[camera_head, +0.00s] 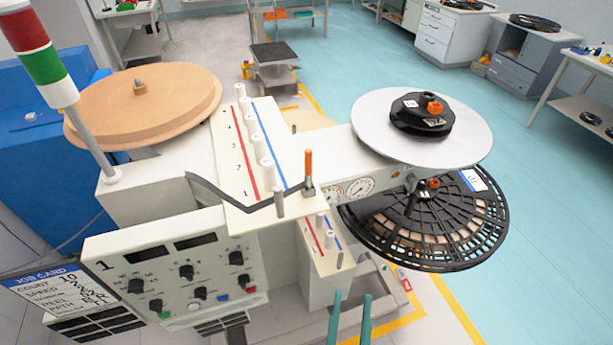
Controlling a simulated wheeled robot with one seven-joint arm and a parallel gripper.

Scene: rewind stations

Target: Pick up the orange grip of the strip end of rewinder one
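The orange grip (309,162) stands upright on a small dark clip at the right end of a grey strip (228,199). The strip runs from beside the large tan reel (170,100), along the front of the white guide plate (229,165), past a short grey post, to the grip. Rewinder one (180,270) carries a "1" on its front panel. My gripper (350,310) shows as two teal fingers at the bottom edge, apart with an empty gap between them. It is below and right of the grip in the picture, not touching it. The rest of my gripper is out of frame.
A striped signal post (50,80) stands at the left. White pegs (260,150) line the guide plate. A grey disc (370,120) and a black slotted reel (470,225) jut out at the right. A lower pegged plate (325,245) sits below. Blue floor at right is open.

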